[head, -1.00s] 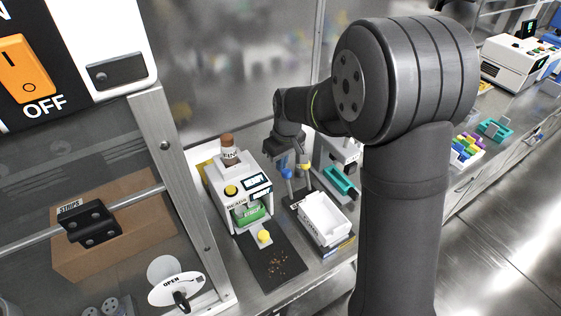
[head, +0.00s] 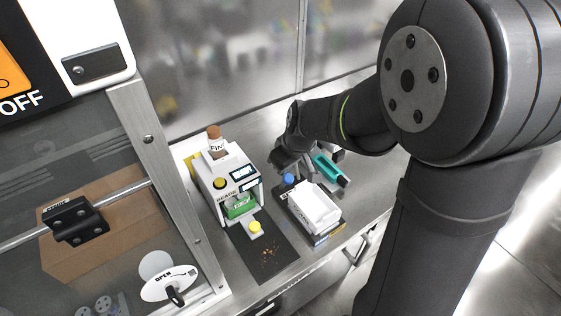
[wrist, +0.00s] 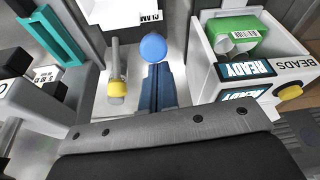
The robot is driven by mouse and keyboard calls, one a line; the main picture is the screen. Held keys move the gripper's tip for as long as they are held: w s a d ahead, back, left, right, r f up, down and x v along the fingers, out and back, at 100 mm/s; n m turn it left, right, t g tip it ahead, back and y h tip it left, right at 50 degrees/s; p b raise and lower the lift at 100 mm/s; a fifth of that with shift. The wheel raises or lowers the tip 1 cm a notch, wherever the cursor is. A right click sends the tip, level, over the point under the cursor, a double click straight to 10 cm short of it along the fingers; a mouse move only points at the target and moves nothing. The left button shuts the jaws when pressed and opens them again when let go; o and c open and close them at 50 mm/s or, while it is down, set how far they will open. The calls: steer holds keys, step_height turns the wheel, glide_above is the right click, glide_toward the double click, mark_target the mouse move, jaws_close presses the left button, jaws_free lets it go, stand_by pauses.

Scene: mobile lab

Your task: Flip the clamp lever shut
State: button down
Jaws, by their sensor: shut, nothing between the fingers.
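In the wrist view, a grey lever bar (wrist: 115,55) with a yellow knob (wrist: 117,88) is left of my gripper (wrist: 156,68). A blue ball knob (wrist: 153,47) is just beyond my fingertips; I cannot tell if they touch. My fingers are shut and empty. A white part with a partly cut-off "CLAM" label (wrist: 125,12) is behind the knobs. In the head view, the blue knob (head: 288,180) is at the back left of a white tray (head: 314,208) on a dark base. There the yellow lever knob is hidden and my fingertips are hard to make out.
A white bead dispenser (head: 226,175) with a green container (head: 240,207) stands to the left; it also shows in the wrist view (wrist: 205,70). A teal holder (head: 328,167) is behind the tray. A dark mat (head: 262,245) with spilled bits lies in front.

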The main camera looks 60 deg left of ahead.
steer(key=shift+d+f, duration=0.35)
steer(key=shift+d, duration=0.4)
steer(key=a+r, duration=0.2)
steer(key=a, duration=0.3)
steer(key=d+r, duration=0.7)
steer(key=shift+d+r, duration=0.15)
steer(key=shift+d, duration=0.25)
steer(key=a+f, duration=0.9)
steer(key=a, duration=0.1)
steer(key=shift+a+h, duration=0.2)
steer(key=shift+h, duration=0.1)
stand_by(0.3)
